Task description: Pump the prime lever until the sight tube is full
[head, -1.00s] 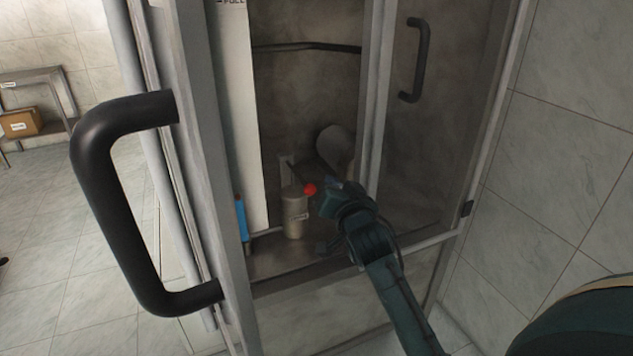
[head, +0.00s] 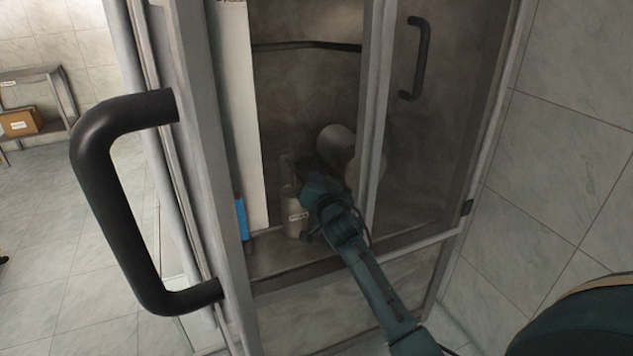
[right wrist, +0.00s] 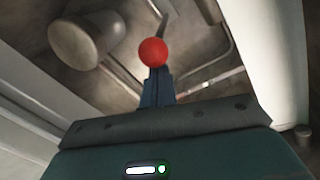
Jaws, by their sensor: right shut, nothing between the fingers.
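The prime lever's red ball knob (right wrist: 153,52) and its thin grey bar (right wrist: 162,22) show in the right wrist view, right at the tips of my right gripper (right wrist: 157,82). In the head view the right gripper (head: 312,186) is inside the cabinet and hides the knob. It is shut, with nothing held; whether it touches the knob I cannot tell. Below stands a grey labelled pump cylinder (head: 291,216), partly covered. The sight tube is at the left inside edge, with blue liquid (head: 241,218) only low down beside a tall white panel (head: 236,110). My left gripper is out of view.
A cabinet frame post (head: 373,110) stands close to my right arm. A large black handle (head: 100,190) is at the left, and a smaller one (head: 418,60) is on the right door. A rounded grey part (right wrist: 85,40) sits near the knob. A box (head: 20,122) is on a far shelf.

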